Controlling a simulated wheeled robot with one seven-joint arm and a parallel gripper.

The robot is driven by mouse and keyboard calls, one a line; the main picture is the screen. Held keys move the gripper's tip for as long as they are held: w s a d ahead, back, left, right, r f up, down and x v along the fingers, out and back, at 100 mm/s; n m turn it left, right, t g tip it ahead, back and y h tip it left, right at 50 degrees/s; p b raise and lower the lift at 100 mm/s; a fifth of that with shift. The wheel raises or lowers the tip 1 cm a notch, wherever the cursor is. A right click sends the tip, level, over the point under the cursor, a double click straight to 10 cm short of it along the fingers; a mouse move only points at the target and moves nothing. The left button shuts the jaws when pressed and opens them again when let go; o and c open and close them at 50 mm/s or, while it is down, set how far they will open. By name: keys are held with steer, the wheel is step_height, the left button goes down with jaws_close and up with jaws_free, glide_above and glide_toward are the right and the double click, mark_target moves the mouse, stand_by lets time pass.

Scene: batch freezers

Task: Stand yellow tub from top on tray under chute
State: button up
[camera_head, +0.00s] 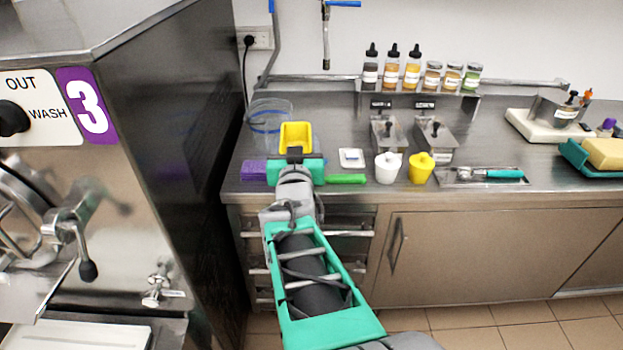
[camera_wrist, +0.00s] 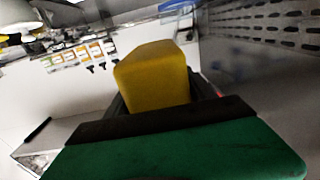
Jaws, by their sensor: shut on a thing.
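The yellow tub (camera_head: 296,134) is a small rectangular tub held in my gripper (camera_head: 295,153), over the left part of the steel counter. In the wrist view the tub (camera_wrist: 155,72) fills the middle, clasped by the dark fingers of my gripper (camera_wrist: 160,105). I cannot tell for sure whether it is clear of the counter. A pale tray (camera_head: 75,337) shows at the lower left, below the front of machine 3 and its slanted metal chute (camera_head: 52,288). The tray's near part is cut off by the frame edge.
A clear beaker (camera_head: 270,122) and purple sponge (camera_head: 253,171) are close to my gripper. A white cup (camera_head: 388,168) and a yellow cup (camera_head: 421,168) stand to its right. Machine 3's dark side (camera_head: 165,120) rises between the counter and tray. A lever (camera_head: 87,268) juts above the tray.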

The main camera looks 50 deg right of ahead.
steer(key=shift+w+d+f+b, duration=0.25)
steer(key=shift+d+f+b, duration=1.05)
steer(key=shift+d+f, duration=1.05)
steer(key=shift+w+d+f+b, duration=0.2)
steer(key=shift+d+f+b, duration=1.1)
steer(key=shift+d+f, duration=1.05)
steer(key=shift+w+d+f+b, duration=0.25)
steer(key=shift+d+f+b, duration=1.05)
steer(key=shift+d+f, duration=1)
steer(key=o, duration=1.4)
steer(key=shift+d+r, duration=0.35)
steer(key=shift+r, duration=0.05)
